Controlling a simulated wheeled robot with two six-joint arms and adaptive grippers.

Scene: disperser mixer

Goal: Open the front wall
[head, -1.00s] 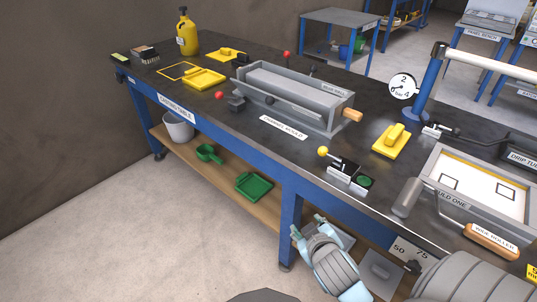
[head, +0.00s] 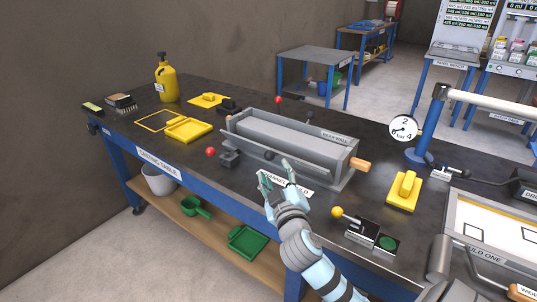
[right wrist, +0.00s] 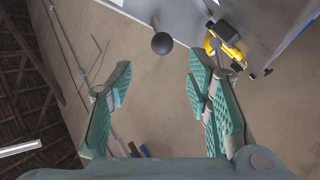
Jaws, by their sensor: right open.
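The grey channel mould (head: 300,135) stands on the dark bench top. Its long front wall (head: 245,138) faces me and looks upright. A black ball knob (head: 270,155) shows at the middle of the front wall. My right gripper (head: 274,176) is open and empty just in front of the mould, close below the knob, and partly covers the label there. In the right wrist view the knob (right wrist: 161,43) lies ahead, between the open fingers (right wrist: 160,100) and beyond their tips. My left gripper is not in view.
A lever with a red ball (head: 211,152) is at the mould's left end, and a wooden handle (head: 360,164) at its right. A yellow-knobbed device (head: 362,230) and a yellow float (head: 404,190) stand to the right. A yellow tray (head: 188,130) lies left.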

